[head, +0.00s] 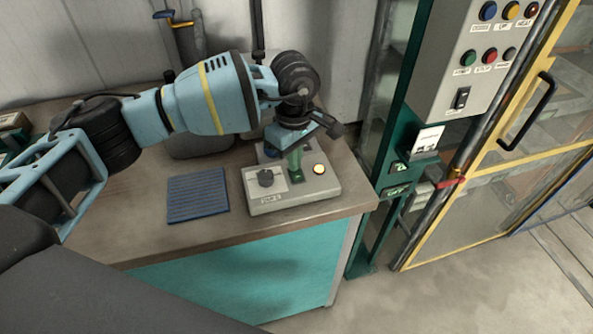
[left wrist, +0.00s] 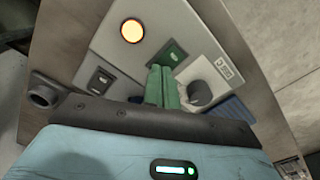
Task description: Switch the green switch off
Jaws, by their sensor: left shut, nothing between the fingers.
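A grey control box (head: 300,198) sits on the workbench. Its green switch (head: 297,176) is near the middle, and it also shows in the left wrist view (left wrist: 173,53). My left gripper (head: 295,163) points down over the box with its green fingers closed together and empty. In the left wrist view the fingertips (left wrist: 162,72) are right beside the green switch; I cannot tell whether they touch it. The fingers hide part of the box. The switch's on or off position is too small to tell. My right gripper is not in view.
The box also carries a dark knob (head: 265,177), a lit yellow lamp (head: 319,169) and a black switch (left wrist: 100,80). A blue ribbed pad (head: 198,195) lies to its left. A grey button panel (head: 470,60) stands on a green post at the right.

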